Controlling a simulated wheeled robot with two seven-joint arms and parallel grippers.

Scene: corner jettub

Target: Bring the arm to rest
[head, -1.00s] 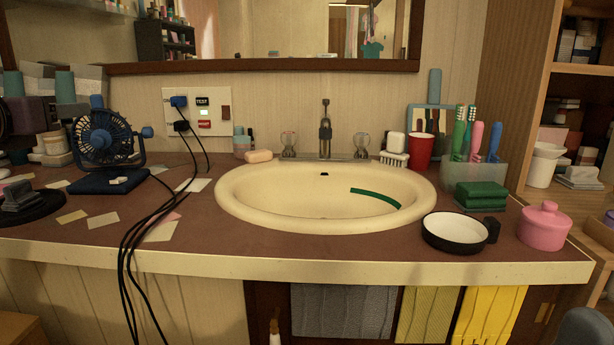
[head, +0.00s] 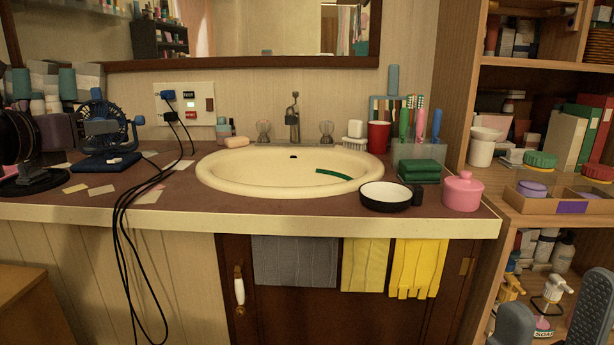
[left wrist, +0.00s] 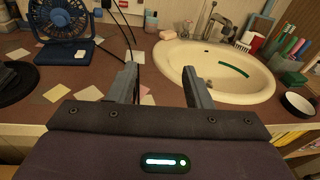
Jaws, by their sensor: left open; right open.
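My left gripper (left wrist: 160,80) shows in the left wrist view. Its two grey fingers are wide apart with nothing between them. It is in front of the counter (left wrist: 25,130), with the sink (left wrist: 215,55) beyond it to the right and paper notes beyond it to the left. In the head view I cannot make out the left gripper.
The counter (head: 250,218) holds a blue fan (head: 105,135), black cables (head: 118,225), a black-rimmed dish (head: 385,197), a pink jar (head: 462,192) and a red cup (head: 378,137). Towels (head: 295,262) hang below its front edge. A wooden shelf (head: 540,69) stands at the right.

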